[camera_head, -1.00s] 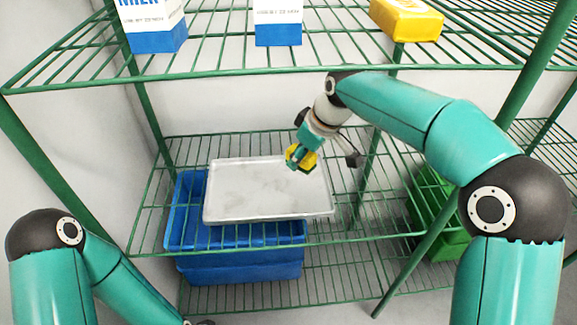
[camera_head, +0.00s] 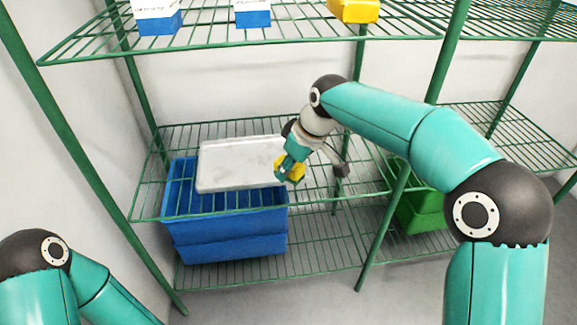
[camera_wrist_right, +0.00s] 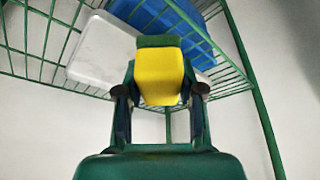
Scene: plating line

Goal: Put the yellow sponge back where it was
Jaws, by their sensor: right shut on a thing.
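The yellow sponge (camera_head: 291,168) is held in my right gripper (camera_head: 285,172), by the right front corner of a pale tray on the middle shelf. In the right wrist view the yellow sponge (camera_wrist_right: 159,76) sits between the fingers of the right gripper (camera_wrist_right: 160,95), which is shut on it. I cannot tell whether the sponge touches the tray. My left arm shows at the lower left of the head view, but its gripper is out of the picture.
The pale tray (camera_head: 235,165) lies on the green wire middle shelf (camera_head: 150,190). Blue crates (camera_head: 225,245) are below it, and green crates (camera_head: 420,210) stand to the right. Milk cartons (camera_head: 157,18) and a yellow package (camera_head: 354,10) stand on the top shelf. A green post (camera_head: 400,190) rises near my right arm.

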